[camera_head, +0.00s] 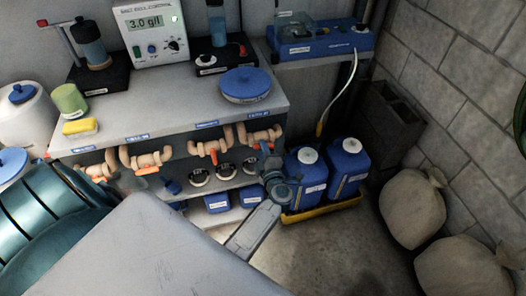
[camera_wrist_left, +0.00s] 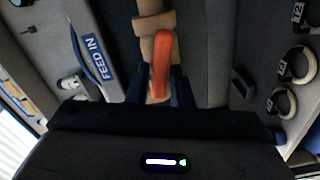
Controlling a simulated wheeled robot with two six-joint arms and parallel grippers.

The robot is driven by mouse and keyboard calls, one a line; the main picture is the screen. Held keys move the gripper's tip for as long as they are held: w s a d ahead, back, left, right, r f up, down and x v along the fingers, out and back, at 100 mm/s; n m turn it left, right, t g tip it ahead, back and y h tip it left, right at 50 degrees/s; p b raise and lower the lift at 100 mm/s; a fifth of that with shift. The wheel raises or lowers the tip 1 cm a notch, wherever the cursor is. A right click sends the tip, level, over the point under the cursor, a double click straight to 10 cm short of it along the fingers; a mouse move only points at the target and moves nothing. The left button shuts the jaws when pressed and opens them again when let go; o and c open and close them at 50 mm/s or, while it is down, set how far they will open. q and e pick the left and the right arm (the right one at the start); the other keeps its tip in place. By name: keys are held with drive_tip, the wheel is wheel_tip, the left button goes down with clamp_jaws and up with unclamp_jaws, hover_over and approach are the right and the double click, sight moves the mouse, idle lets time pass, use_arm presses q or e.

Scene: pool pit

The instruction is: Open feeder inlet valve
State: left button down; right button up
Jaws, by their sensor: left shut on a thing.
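The feeder inlet valve (camera_head: 261,133) is a tan pipe fitting at the right end of the row under the grey bench top. In the left wrist view its orange lever handle (camera_wrist_left: 160,70) lies along the pipe, beside a blue "FEED IN" label (camera_wrist_left: 97,58). My left gripper (camera_head: 267,154) reaches up to this valve from below. In the left wrist view its dark fingers (camera_wrist_left: 160,93) are on both sides of the lever's near end, shut on it. The gripper partly hides the valve in the head view. My right gripper is not in view.
More tan valves with orange handles (camera_head: 210,148) line the bench front to the left. Two blue jugs (camera_head: 348,165) stand in a yellow tray (camera_head: 322,210) close to the right of my left arm. Sacks (camera_head: 413,207) lie by the wall.

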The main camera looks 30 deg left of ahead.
use_arm(q)
drive_tip(key=shift+f+n+b, duration=0.1)
drive_tip(key=shift+n+b, duration=0.5)
drive_tip(key=shift+n, duration=1)
drive_tip(key=c, duration=1.4)
unclamp_jaws()
drive_tip(key=shift+c, duration=0.2)
drive_tip(key=shift+o, duration=0.2)
drive_tip(key=shift+d, duration=0.1)
